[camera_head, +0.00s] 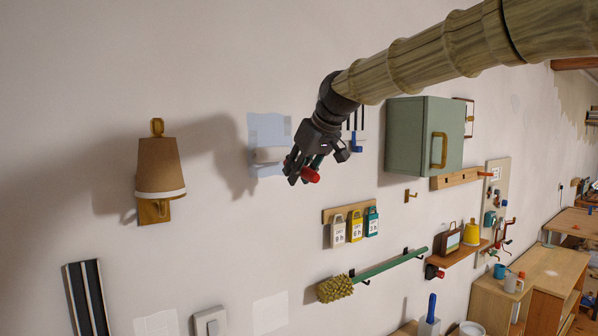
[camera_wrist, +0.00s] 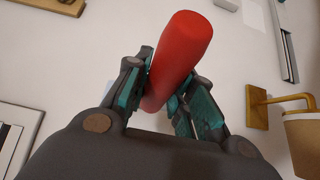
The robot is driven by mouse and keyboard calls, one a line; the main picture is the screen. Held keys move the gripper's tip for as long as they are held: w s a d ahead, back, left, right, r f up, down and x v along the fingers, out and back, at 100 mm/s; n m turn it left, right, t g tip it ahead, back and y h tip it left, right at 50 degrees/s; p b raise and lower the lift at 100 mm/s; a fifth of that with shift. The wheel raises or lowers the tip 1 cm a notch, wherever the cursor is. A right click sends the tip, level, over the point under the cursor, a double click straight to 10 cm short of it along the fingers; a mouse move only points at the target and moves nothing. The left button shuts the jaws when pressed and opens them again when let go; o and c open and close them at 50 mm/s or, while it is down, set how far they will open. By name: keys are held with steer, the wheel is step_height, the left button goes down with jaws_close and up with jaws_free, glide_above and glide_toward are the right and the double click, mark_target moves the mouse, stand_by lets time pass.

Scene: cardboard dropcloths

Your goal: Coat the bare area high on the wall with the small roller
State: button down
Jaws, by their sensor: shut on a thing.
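My gripper (camera_head: 316,160) is shut on the small roller's red handle (camera_head: 309,175), high in front of the wall. In the wrist view my gripper (camera_wrist: 168,85) has its teal-padded fingers on both sides of the red handle (camera_wrist: 182,50). The roller's pale cylinder (camera_head: 268,155) shows just left of my gripper, over a light blue patch (camera_head: 267,125) on the off-white wall. It appears to be against the wall, but I cannot tell for sure that it touches. The patch's right part is partly hidden by my gripper; the roller head is not visible in the wrist view.
A wall lamp (camera_head: 160,165) stands out to the left. A green cabinet (camera_head: 405,135) is close right of my arm. Below hang a tag rack (camera_head: 333,214) and a green rail with a yellow brush (camera_head: 336,288). The wall (camera_head: 250,60) above the patch is clear.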

steer(key=shift+w+a, duration=0.3)
steer(key=shift+w, duration=0.15)
stand_by(0.5)
stand_by(0.7)
steer(key=shift+r, duration=5.6)
steer(key=shift+w+d+f+b, duration=0.4)
steer(key=shift+f+b, duration=0.6)
steer(key=shift+f, duration=0.85)
steer(key=shift+w+d+f+b, duration=0.25)
steer(key=shift+d+f+b, duration=0.5)
steer(key=shift+f, duration=1.15)
steer(key=shift+w+d+f+b, duration=0.25)
steer(key=shift+f+b, duration=0.95)
steer(key=shift+f, duration=0.65)
steer(key=shift+s, duration=0.1)
